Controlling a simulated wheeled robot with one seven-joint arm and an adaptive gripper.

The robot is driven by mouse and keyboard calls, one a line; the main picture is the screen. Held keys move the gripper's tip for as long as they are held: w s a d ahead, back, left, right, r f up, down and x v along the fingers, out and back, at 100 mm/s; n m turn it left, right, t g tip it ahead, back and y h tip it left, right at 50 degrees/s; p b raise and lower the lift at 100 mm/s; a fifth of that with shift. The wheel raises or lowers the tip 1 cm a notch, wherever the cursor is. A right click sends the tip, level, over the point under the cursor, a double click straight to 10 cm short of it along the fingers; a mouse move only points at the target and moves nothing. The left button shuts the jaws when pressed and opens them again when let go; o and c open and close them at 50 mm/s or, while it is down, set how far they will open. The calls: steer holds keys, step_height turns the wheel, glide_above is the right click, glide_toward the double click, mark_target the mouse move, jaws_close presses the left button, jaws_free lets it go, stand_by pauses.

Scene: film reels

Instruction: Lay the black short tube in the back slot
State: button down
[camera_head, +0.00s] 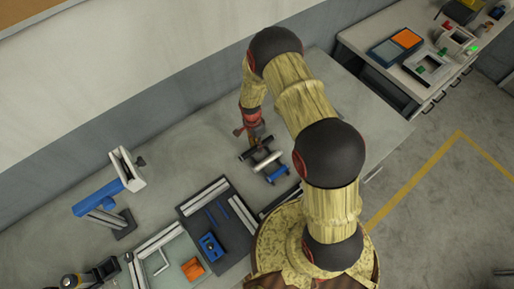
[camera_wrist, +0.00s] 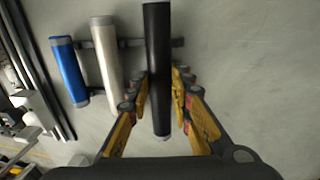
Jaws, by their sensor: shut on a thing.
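The black short tube (camera_wrist: 157,60) is between my gripper's fingers (camera_wrist: 162,88), which are shut on it. In the head view the tube (camera_head: 247,154) lies across the back end of a small dark rack (camera_wrist: 131,43), and my gripper (camera_head: 256,142) is over it. I cannot tell whether the tube rests in the back slot or hangs just above it; the tube hides that slot. A white tube (camera_wrist: 105,62) lies in the middle of the rack and a blue tube (camera_wrist: 69,72) at its front. Both also show in the head view, white (camera_head: 266,162) and blue (camera_head: 277,174).
A dark tray (camera_head: 232,238) with rods and a blue block stands left of the rack. A blue and grey stand (camera_head: 100,198) is farther left. The bench (camera_head: 340,118) right of the rack is clear. A second bench (camera_head: 372,35) with devices stands at the upper right.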

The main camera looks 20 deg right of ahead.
steer(key=shift+f, duration=0.65)
steer(key=shift+f, duration=0.1)
steer(key=c, duration=1.6)
jaws_free()
